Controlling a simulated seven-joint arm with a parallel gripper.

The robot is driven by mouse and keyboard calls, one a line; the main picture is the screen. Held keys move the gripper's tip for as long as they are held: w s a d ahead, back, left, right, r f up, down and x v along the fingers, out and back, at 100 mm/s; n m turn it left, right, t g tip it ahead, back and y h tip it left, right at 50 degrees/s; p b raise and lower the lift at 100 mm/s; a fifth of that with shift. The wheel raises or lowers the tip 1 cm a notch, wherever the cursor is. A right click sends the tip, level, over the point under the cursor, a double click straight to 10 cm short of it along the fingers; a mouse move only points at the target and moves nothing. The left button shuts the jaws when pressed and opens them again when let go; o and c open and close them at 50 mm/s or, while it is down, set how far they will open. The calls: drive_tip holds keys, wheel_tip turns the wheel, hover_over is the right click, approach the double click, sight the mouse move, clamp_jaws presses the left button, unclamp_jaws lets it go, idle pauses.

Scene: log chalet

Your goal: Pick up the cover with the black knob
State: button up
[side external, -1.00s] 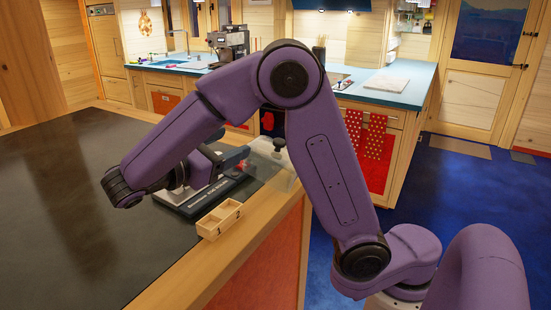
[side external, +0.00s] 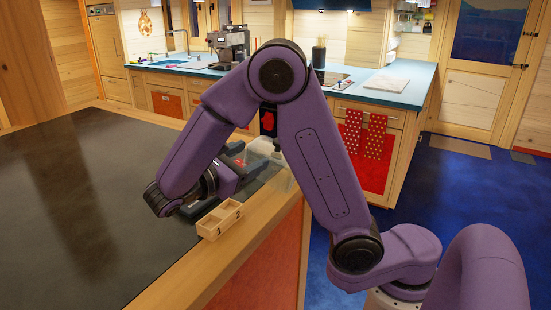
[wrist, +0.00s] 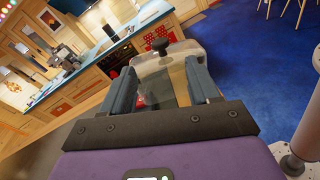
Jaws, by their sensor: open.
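The cover is a clear, box-like piece at the right edge of the dark-topped counter in the side view (side external: 264,147). It also shows in the wrist view (wrist: 180,54), beyond the fingers. Its black knob (wrist: 160,45) stands on top in the wrist view; my arm hides the knob in the side view. My gripper (wrist: 163,78) is open, with its two blue-grey fingers spread and pointing toward the cover. The knob appears beyond the fingertips, between their lines, and nothing is held. In the side view my gripper (side external: 247,158) is partly hidden behind my arm.
A small wooden box (side external: 219,219) with two compartments stands at the counter's front edge, close to my wrist. The dark countertop (side external: 90,210) is clear to the left. A blue-topped kitchen counter (side external: 385,92) stands behind, across the floor.

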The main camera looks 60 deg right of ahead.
sight(275, 144)
drive_tip(key=d, duration=0.8)
drive_tip(key=s+d+f, duration=0.1)
drive_tip(key=d, duration=0.3)
clamp_jaws()
